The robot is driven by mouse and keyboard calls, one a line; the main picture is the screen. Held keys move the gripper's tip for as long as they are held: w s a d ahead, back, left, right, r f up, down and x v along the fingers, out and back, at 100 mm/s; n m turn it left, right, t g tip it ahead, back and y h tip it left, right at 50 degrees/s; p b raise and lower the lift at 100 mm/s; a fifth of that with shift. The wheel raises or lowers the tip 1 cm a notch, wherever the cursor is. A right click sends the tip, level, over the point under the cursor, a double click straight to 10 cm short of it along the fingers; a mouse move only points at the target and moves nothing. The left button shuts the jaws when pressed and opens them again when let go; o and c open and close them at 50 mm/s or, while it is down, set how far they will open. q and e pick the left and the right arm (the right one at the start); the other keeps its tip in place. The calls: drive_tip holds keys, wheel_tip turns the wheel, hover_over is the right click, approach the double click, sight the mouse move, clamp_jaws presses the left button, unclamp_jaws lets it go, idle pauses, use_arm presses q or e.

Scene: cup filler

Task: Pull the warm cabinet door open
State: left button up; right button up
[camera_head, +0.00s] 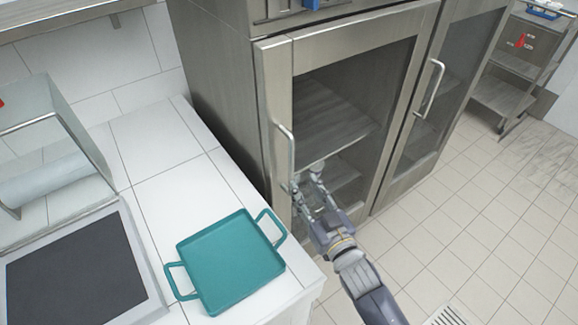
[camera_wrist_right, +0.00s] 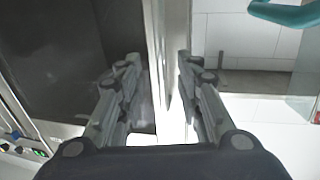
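The steel cabinet's left glass door (camera_head: 345,110) looks closed in the head view, its shelves visible through the glass. A vertical bar handle (camera_head: 287,150) is on its left side. My right gripper (camera_head: 308,182) is at the handle's lower end, with its fingers apart. In the right wrist view the open gripper (camera_wrist_right: 158,65) has a finger on each side of a bright vertical bar, which looks like the handle (camera_wrist_right: 165,75). I cannot tell whether either finger touches it. My left gripper is out of view.
A teal tray (camera_head: 230,262) lies on the white tiled counter (camera_head: 165,190) left of the cabinet. A second glass door (camera_head: 450,85) with its own handle (camera_head: 430,88) is to the right. Tiled floor (camera_head: 470,210) in front of the cabinet is clear.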

sight(293, 170)
drive_tip(key=p+x, duration=0.1)
drive_tip(key=x, duration=0.7)
drive_tip(key=shift+w+a+f, duration=0.1)
drive_tip(key=shift+w+a, duration=0.05)
drive_tip(key=shift+w, duration=0.05)
clamp_jaws()
